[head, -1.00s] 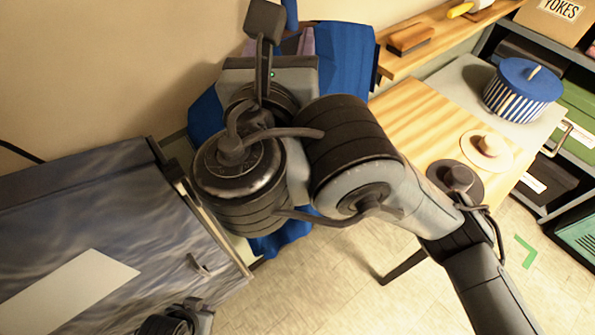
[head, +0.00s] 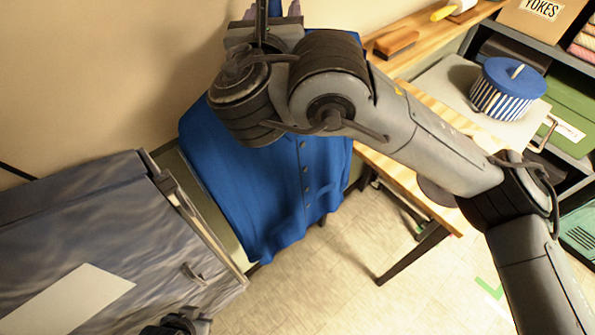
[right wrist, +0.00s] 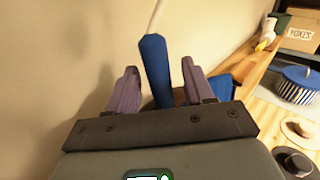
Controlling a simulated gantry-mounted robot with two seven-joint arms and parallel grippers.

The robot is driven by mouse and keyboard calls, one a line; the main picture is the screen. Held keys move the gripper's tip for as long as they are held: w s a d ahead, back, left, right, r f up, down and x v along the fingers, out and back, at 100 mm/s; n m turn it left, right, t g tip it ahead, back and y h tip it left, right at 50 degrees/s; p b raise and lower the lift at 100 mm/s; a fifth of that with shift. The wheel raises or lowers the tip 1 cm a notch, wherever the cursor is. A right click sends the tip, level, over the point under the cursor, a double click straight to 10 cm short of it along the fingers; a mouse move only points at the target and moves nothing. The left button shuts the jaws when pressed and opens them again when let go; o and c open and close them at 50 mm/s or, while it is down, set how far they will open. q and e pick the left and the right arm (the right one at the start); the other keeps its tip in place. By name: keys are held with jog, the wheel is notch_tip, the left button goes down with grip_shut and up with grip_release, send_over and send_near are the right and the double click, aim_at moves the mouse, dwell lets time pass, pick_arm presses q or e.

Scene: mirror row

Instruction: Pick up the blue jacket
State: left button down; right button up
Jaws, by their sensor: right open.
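The blue jacket (head: 270,185) hangs against the wall in the head view, its buttoned front facing out. My right arm crosses in front of its upper part. My right gripper (head: 272,12) is at the top edge of the head view, at the jacket's top. In the right wrist view, the right gripper (right wrist: 159,88) is open, with its purple fingers on either side of a narrow upright blue piece (right wrist: 157,65). A thin pale line rises above that piece. The gripper's body hides the lower part. My left gripper is not clearly seen.
A grey marbled cabinet (head: 90,230) stands at the left. A wall shelf (head: 420,45) holds a brush (head: 396,44). The floor (head: 345,265) in front is open.

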jog(key=shift+w, duration=0.2)
grip_shut()
jog(key=shift+r, duration=0.15)
dwell(0.3)
